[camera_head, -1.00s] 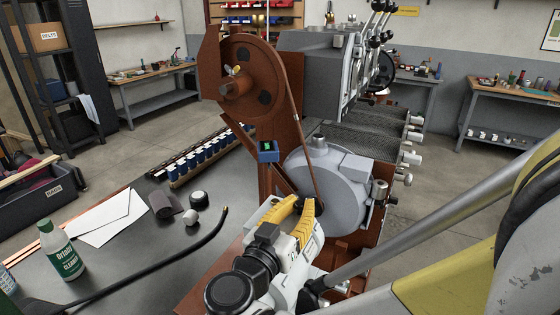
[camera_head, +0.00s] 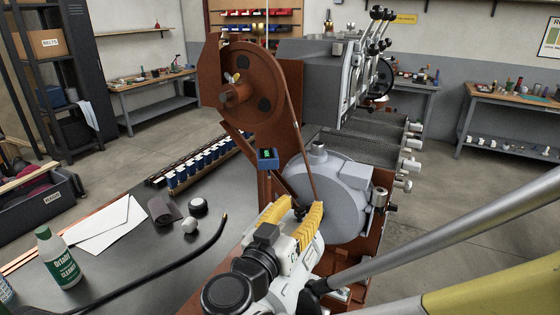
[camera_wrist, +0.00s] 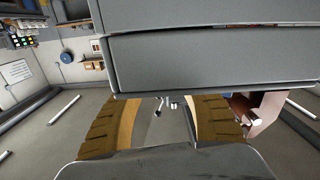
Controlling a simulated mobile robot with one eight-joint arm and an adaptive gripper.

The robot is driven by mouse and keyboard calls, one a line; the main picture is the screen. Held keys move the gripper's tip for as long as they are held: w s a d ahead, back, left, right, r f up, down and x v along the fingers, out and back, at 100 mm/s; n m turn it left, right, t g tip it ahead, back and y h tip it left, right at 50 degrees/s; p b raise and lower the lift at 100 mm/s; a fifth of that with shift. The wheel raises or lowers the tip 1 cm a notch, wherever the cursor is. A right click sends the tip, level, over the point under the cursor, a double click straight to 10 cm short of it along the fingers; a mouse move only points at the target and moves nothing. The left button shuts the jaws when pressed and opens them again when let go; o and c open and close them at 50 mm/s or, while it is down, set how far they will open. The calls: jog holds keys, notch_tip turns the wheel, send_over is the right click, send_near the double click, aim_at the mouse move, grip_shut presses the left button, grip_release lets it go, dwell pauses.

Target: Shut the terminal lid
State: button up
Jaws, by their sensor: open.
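The grey motor (camera_head: 325,205) stands below the brown belt guard, with a small box-shaped part (camera_head: 351,170) on its upper right side. I take this box as the terminal; whether its lid is open is not clear in the head view. My gripper (camera_head: 304,207) has yellow fingers spread apart in front of the motor's near side. In the wrist view, my gripper (camera_wrist: 160,108) is open with nothing between its ribbed fingers. A wide grey panel (camera_wrist: 210,60) lies just ahead of the fingertips there, with a seam above it; I cannot tell whether they touch.
The brown belt guard (camera_head: 247,90) rises left of the motor, with a small blue device (camera_head: 268,158) on it. The dark bench (camera_head: 130,260) holds a green bottle (camera_head: 60,258), papers (camera_head: 102,222) and a black hose (camera_head: 160,265). Open floor lies to the right.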

notch_tip(320, 180, up, 8)
jog(key=shift+r, duration=0.15)
dwell(0.3)
jog(key=s+d+f+n+g+y, duration=0.1)
jog(key=s+d+f+g, duration=0.2)
jog(key=d+f, duration=0.3)
jog(key=s+d+f+n+g+y, duration=0.1)
jog(key=s+d+f+g+y, duration=0.2)
jog(key=d+f, duration=0.35)
jog(key=s+f+n+g+y, duration=0.2)
jog(key=s+f+y, duration=0.2)
jog(key=s, duration=0.4)
jog(key=shift+s+a+f+n+g+y, duration=0.2)
jog(key=shift+a+f+n+g+y, duration=0.15)
jog(key=shift+f, duration=0.3)
